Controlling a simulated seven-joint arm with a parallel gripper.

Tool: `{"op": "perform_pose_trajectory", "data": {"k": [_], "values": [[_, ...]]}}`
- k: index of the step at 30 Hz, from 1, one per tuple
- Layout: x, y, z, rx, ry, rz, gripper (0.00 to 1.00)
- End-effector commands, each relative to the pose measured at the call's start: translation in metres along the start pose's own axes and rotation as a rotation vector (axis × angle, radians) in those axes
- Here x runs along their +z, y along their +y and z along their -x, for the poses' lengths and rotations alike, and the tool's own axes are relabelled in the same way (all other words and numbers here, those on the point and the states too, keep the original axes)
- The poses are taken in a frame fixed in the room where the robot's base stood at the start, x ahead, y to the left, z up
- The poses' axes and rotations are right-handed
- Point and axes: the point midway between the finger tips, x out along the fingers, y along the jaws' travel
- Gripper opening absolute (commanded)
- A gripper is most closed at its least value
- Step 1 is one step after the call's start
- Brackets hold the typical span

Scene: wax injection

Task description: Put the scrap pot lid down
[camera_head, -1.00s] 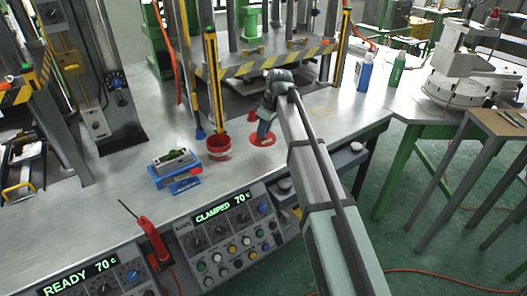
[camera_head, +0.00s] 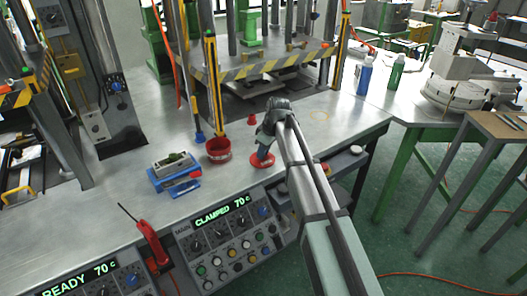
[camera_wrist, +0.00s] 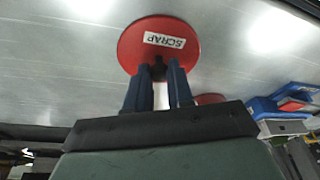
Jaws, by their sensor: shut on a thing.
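The scrap pot lid (camera_head: 262,160) is a red disc with a white label and a dark knob. In the wrist view the lid (camera_wrist: 178,42) shows the word SCRAP, and my gripper (camera_wrist: 160,78) has its two blue fingers shut on the knob. In the head view my gripper (camera_head: 263,147) is over the lid, which is at or just above the metal bench; I cannot tell if it touches. The red scrap pot (camera_head: 218,150) stands uncovered on the bench to the left of the lid.
A blue vise-like fixture (camera_head: 176,172) sits left of the pot. A small red object (camera_head: 252,119) stands behind the lid. The press with a striped guard (camera_head: 270,66) rises at the back. The control panel (camera_head: 225,240) lies along the front edge. Bare bench (camera_head: 330,125) lies to the right.

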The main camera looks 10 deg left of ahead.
Motion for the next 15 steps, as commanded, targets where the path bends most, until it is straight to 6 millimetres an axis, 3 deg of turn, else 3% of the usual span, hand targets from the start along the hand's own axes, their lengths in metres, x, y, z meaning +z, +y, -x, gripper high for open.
{"op": "perform_pose_trajectory", "data": {"k": [3,4,9,12,15], "values": [[0.0008,0.0,-0.0028,0.0,0.0,0.0,0.0],[0.0007,0.0,-0.0028,0.0,0.0,0.0,0.24],[0.0006,0.0001,-0.0025,0.0,0.0,0.0,0.4],[0.0006,0.0,-0.0024,0.0,0.0,0.0,0.47],[0.0006,0.0,-0.0024,0.0,0.0,0.0,0.47]]}}
